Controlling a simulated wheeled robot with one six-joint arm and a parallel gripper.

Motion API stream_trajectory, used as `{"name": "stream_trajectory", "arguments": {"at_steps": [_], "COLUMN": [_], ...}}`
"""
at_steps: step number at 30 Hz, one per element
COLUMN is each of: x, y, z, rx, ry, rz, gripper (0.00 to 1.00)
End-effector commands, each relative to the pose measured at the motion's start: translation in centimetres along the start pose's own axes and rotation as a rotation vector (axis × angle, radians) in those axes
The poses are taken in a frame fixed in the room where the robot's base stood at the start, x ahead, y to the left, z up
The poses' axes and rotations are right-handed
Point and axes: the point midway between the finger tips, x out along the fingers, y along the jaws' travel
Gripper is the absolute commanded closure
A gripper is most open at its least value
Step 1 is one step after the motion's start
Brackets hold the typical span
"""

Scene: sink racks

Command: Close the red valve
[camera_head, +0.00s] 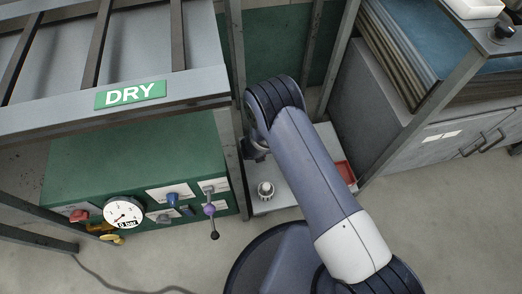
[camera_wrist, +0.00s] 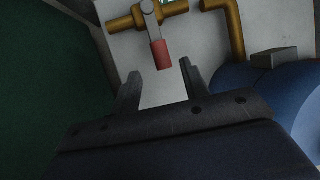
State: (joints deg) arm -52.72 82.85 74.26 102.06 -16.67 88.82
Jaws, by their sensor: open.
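The red valve shows in the wrist view as a grey lever with a red grip (camera_wrist: 160,54), fitted on a brass pipe (camera_wrist: 124,24) in front of a pale panel. The lever points down in the picture, across the line of the pipe. My gripper (camera_wrist: 159,74) is open and empty. Its two fingertips stand just below and to either side of the red grip in the picture; I cannot tell the remaining distance. In the head view my arm hides the gripper, and I cannot make out this valve.
A green machine (camera_head: 130,165) with a gauge (camera_head: 123,212), knobs and a lever stands at the left, under the DRY rack (camera_head: 195,90). A grey cabinet (camera_head: 390,115) stands at the right. In the wrist view, a blue rounded shape (camera_wrist: 270,90) lies right of the gripper.

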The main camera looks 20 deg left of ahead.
Motion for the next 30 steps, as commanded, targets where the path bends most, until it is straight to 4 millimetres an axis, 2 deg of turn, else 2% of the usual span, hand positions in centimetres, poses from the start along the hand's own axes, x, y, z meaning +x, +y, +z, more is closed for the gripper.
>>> {"name": "stream_trajectory", "arguments": {"at_steps": [1,6,12,23,26,30], "x": [-1.4,-4.2,-5.8,-5.8,-5.3,-3.4], "y": [0.0,0.0,0.1,0.1,0.1,0.0], "z": [0.1,0.1,0.0,0.0,-0.1,-0.1], "rx": [-0.002,0.000,-0.001,0.000,0.000,0.002], "ry": [-0.001,-0.001,0.000,0.000,0.000,0.001], "rz": [0.001,0.001,0.001,0.000,0.000,-0.001], "gripper": [0.57,0.57,0.57,0.57,0.57,0.57]}}
